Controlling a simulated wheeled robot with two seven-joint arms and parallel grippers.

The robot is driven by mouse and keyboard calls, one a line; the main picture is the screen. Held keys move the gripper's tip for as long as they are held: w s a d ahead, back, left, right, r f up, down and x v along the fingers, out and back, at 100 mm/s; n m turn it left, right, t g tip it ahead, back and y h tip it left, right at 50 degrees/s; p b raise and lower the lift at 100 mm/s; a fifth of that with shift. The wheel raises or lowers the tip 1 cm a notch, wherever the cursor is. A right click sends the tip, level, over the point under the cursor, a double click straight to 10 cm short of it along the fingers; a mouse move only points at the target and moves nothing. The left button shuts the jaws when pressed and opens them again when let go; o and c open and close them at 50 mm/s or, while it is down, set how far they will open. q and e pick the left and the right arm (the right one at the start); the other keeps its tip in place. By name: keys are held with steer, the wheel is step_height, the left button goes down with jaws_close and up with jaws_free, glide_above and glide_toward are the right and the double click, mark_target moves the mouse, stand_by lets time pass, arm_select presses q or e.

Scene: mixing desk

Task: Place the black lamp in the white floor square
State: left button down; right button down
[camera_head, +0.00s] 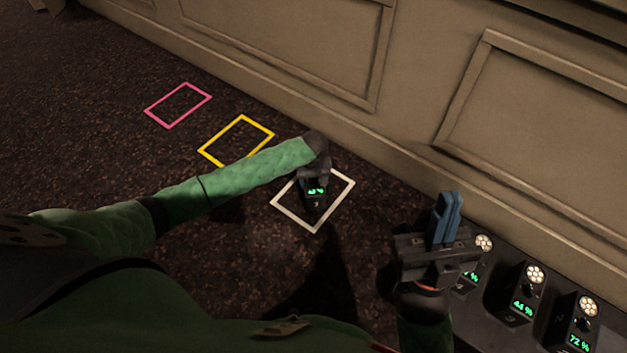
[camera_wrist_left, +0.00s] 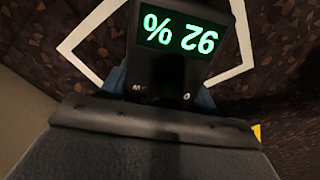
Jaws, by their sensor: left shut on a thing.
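The black lamp (camera_head: 314,202) is held by my left gripper (camera_head: 315,174), which is shut on it. In the head view the lamp appears within the outline of the white floor square (camera_head: 292,217). In the left wrist view the lamp (camera_wrist_left: 180,75) fills the top middle, with a green 92 % display, and the white square (camera_wrist_left: 88,27) shows behind it. I cannot tell whether the lamp's base touches the floor. My right gripper (camera_head: 447,215) has its blue fingers close together, shut and empty, above the black case at the right.
A yellow square (camera_head: 220,134) and a pink square (camera_head: 163,99) lie empty on the dark carpet at the left. More lamps (camera_head: 522,295) stand on the black case at lower right. A panelled wall (camera_head: 420,130) runs behind the squares.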

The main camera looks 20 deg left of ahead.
arm_select(q)
steer(key=shift+c, duration=1.6)
jaws_free()
steer(key=shift+o, duration=0.2)
